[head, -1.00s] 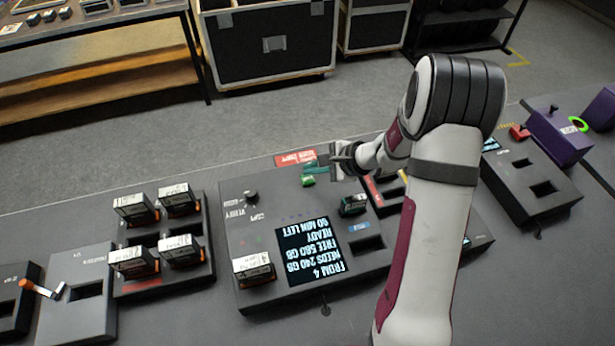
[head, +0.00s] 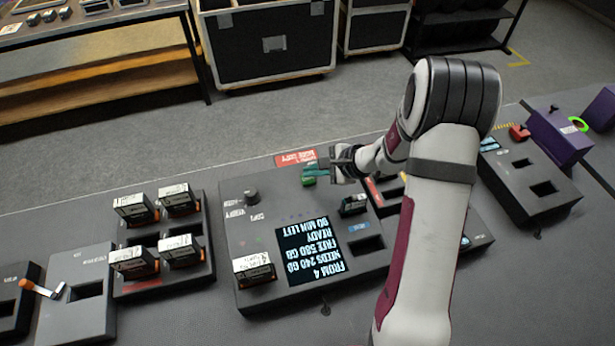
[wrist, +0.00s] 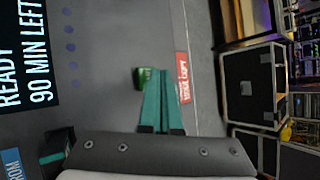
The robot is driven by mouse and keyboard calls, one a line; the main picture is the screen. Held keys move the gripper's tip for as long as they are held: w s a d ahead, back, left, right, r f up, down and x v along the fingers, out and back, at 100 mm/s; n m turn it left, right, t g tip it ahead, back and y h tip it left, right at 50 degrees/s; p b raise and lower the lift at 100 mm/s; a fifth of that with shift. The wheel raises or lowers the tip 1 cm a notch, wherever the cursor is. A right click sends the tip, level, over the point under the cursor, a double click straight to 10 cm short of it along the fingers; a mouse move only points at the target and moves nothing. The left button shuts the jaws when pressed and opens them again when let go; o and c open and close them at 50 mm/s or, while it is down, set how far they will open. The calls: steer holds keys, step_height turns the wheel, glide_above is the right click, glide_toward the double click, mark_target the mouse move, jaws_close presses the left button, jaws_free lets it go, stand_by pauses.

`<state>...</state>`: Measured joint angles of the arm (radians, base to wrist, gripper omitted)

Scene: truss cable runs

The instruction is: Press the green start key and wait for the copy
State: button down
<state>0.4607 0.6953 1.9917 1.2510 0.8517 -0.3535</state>
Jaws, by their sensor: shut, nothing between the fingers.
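The green start key (head: 308,181) is on the dark copier console (head: 238,206), near its far edge. It also shows in the wrist view (wrist: 140,79), just left of the fingertips and partly covered by them. My gripper (head: 313,171) is shut and empty, its teal fingers at the key; in the wrist view the fingers (wrist: 161,72) lie together. I cannot tell whether they touch the key. The console screen (head: 309,251) reads upside down in the head view, with READY and 90 MIN LEFT.
A black-and-white drive (head: 254,268) sits in the console's near left slot, and a dark drive (head: 353,205) stands on its right side. A rack of several drives (head: 163,240) is to the left. A knob (head: 251,196) stands left of the key. Purple units (head: 560,135) are far right.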

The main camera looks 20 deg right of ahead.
mark_target(312, 180)
steer(key=shift+f, duration=0.5)
stand_by(0.5)
steer(key=shift+r, duration=0.95)
steer(key=shift+r, duration=2.5)
